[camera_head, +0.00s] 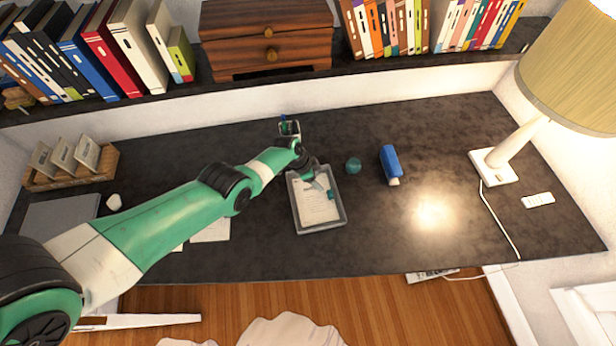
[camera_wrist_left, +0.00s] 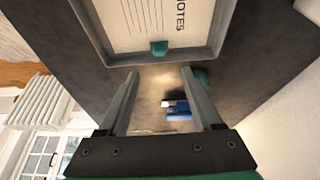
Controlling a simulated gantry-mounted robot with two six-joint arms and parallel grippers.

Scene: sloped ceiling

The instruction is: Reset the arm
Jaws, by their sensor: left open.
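My left arm (camera_head: 165,222) reaches in from the left across the dark desk. Its gripper (camera_head: 328,190) is over the right part of a grey tray (camera_head: 322,229) that holds a printed sheet (camera_head: 318,208). In the left wrist view the gripper (camera_wrist_left: 158,78) is open, with nothing between its fingertips. The tray's rim (camera_wrist_left: 165,60) is beyond the fingertips there, with a small teal piece (camera_wrist_left: 159,47) at its inner edge. I cannot tell the gap between fingers and tray. My right gripper is not in view.
A teal round object (camera_head: 353,166) and a blue-and-white item (camera_head: 390,163) lie right of the tray. A lamp (camera_head: 495,166) and remote (camera_head: 538,200) are farther right. A shelf with books and a wooden drawer box (camera_head: 266,35) runs behind. The desk's front right is clear.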

